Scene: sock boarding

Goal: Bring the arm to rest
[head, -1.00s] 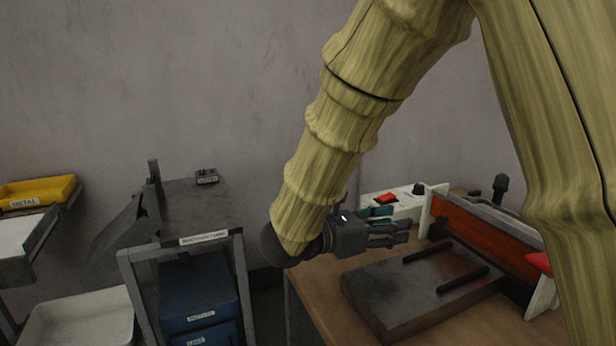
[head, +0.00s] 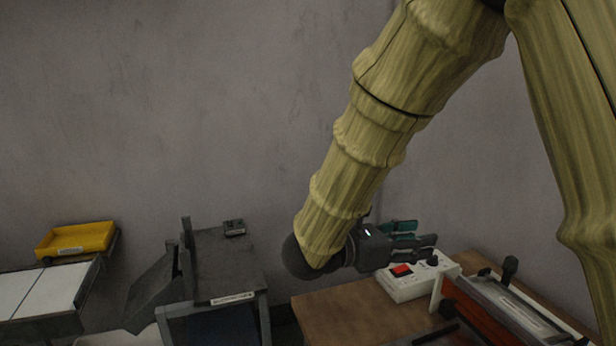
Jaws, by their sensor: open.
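My gripper (head: 432,240) shows in the head view at the end of my arm, right of the middle. Its dark fingers, with some green on them, point to the right and stand apart with nothing between them. It is in front of the wall, above the wooden table (head: 340,315) and, in the picture, just above the white control box (head: 408,287) with a red switch. My arm comes down to it from the upper right.
A machine with a red-orange panel (head: 480,320) stands on the table at the lower right. To the left are a dark metal stand (head: 225,270) with a sloping chute (head: 152,290), and a yellow bin (head: 75,240) behind a white-topped surface (head: 45,290).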

